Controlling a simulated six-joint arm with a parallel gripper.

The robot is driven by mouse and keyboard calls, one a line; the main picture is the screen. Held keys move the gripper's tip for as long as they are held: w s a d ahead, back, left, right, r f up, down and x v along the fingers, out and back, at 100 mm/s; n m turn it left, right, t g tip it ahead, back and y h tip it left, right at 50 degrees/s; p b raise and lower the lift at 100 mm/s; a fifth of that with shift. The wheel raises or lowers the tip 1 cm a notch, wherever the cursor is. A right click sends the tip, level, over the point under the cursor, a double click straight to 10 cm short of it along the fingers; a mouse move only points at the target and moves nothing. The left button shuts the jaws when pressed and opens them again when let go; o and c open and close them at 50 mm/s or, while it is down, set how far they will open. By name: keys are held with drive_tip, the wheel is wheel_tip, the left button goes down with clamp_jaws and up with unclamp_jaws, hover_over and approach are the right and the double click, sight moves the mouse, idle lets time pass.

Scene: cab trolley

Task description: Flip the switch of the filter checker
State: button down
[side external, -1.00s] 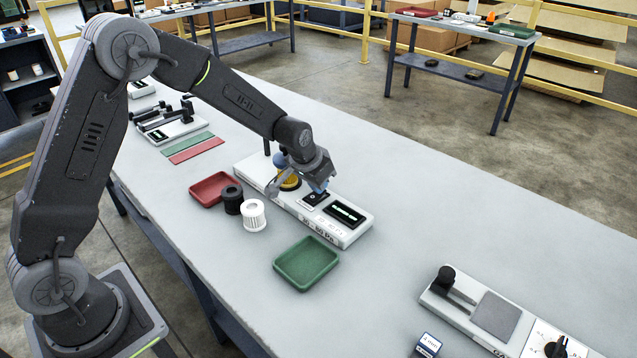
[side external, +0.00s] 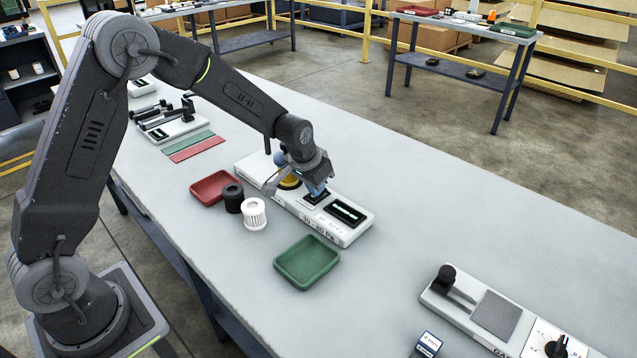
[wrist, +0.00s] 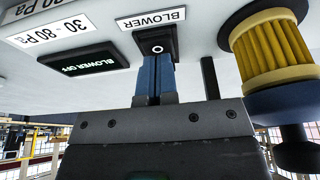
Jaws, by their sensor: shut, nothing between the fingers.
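The filter checker (side external: 357,231) is a long pale box on the bench with a dark display. In the wrist view its display (wrist: 89,60) reads "BLOWER OFF". The switch (wrist: 158,46) is a black block with a white ring, under a label "BLOWER". My gripper (wrist: 154,60) has its blue fingers shut with nothing between them. The fingertips are at the switch; I cannot tell whether they touch it. In the side view my gripper (side external: 318,191) is low over the checker and hides much of the switch. A yellow pleated filter (wrist: 272,48) stands on the checker beside the gripper.
A red tray (side external: 214,187), a black filter (side external: 233,198) and a white filter (side external: 254,214) stand in front of the checker. A green tray (side external: 307,262) lies nearer the bench edge. A dark post (wrist: 209,77) rises beside my fingers. Another device (side external: 470,310) is at right.

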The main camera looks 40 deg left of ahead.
drive_tip(key=shift+s+f, duration=0.15)
drive_tip(key=shift+s, duration=0.05)
drive_tip(key=v, duration=1.4)
drive_tip(key=shift+s, duration=0.3)
drive_tip(key=shift+w+a+t, duration=0.1)
drive_tip(key=shift+w+t, duration=0.3)
drive_tip(key=shift+w, duration=0.2)
drive_tip(key=x, duration=1.4)
